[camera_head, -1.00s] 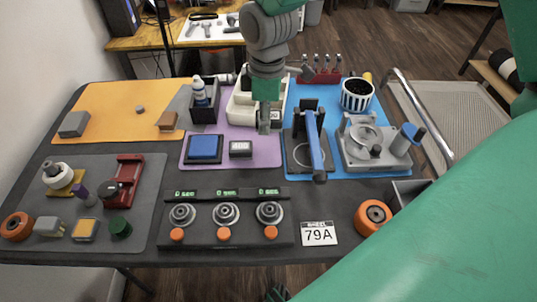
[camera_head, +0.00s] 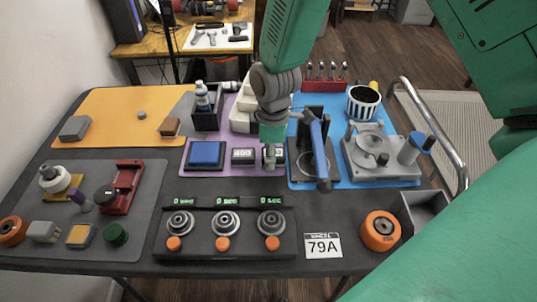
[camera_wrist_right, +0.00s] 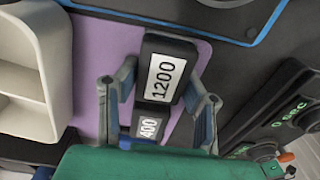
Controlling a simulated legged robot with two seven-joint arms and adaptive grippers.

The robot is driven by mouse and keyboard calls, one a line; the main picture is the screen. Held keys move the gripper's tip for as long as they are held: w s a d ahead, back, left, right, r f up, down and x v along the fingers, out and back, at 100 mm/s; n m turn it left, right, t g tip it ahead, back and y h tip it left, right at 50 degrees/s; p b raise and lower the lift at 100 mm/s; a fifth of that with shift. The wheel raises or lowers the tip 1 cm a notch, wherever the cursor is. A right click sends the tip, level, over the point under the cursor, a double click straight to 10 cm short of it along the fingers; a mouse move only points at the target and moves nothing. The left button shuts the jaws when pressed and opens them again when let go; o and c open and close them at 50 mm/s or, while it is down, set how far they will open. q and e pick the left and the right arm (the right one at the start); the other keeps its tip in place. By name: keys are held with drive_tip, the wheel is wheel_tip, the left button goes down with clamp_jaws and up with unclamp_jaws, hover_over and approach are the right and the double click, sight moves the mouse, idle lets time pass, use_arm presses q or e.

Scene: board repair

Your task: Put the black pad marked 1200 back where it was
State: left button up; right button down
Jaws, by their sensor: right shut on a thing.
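The black pad marked 1200 (camera_wrist_right: 166,78) lies between the two fingers of my right gripper (camera_wrist_right: 168,92), which is shut on it. In the head view the right gripper (camera_head: 270,158) is over the right part of the purple mat (camera_head: 225,171) and partly hides the pad (camera_head: 280,154). The black pad marked 400 (camera_head: 242,156) sits on the mat just left of the gripper. It shows partly behind the fingers in the wrist view (camera_wrist_right: 149,127). I cannot tell whether the 1200 pad touches the mat. My left gripper is not in view.
A blue square pad (camera_head: 206,154) lies left of the 400 pad. A white stepped rack (camera_head: 243,115) stands behind. A blue-handled press (camera_head: 318,150) stands close to the right. The black unit with several dials (camera_head: 225,237) is in front.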

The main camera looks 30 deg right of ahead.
drive_tip(key=shift+d+f, duration=0.15)
drive_tip(key=shift+d, duration=0.05)
drive_tip(key=c, duration=1)
unclamp_jaws()
drive_tip(key=shift+s+f, duration=0.1)
drive_tip(key=shift+a, duration=0.1)
drive_tip(key=r+p, duration=0.1)
drive_tip(key=r, duration=0.7)
drive_tip(key=r+p, duration=0.1)
drive_tip(key=r, duration=0.3)
drive_tip(key=shift+d+r+p, duration=0.25)
drive_tip(key=shift+d+p, duration=0.05)
drive_tip(key=shift+p, duration=0.05)
